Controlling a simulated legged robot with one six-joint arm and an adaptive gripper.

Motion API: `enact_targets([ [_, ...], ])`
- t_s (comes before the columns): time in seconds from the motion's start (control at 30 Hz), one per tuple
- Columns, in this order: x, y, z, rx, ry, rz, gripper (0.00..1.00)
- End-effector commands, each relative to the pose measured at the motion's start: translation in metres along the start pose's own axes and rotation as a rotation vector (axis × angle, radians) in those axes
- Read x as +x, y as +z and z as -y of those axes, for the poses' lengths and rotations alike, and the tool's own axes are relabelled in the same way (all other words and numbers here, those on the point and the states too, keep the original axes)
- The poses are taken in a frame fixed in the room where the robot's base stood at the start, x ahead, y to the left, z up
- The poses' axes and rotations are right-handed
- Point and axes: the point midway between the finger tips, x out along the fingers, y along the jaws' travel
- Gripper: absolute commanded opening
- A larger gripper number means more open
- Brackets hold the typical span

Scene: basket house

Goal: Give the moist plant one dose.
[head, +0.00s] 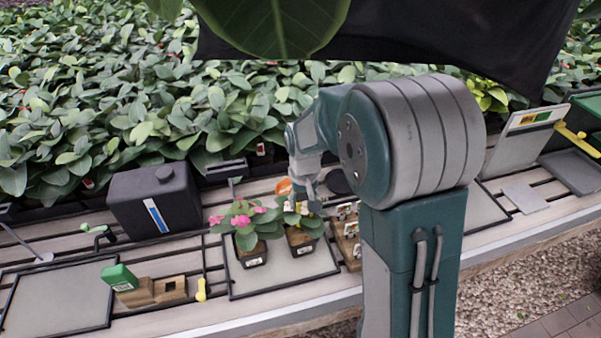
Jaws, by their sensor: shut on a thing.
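Two potted plants stand side by side on a framed grey tray (285,283). The left plant (246,222) has pink flowers and the right plant (306,225) has pale flowers; both sit in dark pots with small white labels. I cannot read the labels or tell which plant is moist. My gripper (303,202) points down at the top of the right plant, among or just above its flowers. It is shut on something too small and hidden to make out. An orange object (284,186) shows beside or behind it. My arm hides part of the bench.
A black canister (155,205) stands at the back left. A green-topped container (119,276) sits by a wooden block (155,291), near a small yellow item (201,290). A wooden rack (347,254) with small tags stands right of the plants. The left tray (60,300) is empty.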

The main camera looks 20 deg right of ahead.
Motion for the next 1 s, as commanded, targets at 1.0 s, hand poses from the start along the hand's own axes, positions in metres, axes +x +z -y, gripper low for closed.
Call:
enact_targets([
  [1.0,0.0082,0.0,0.0,0.0,0.0,0.0,0.25],
])
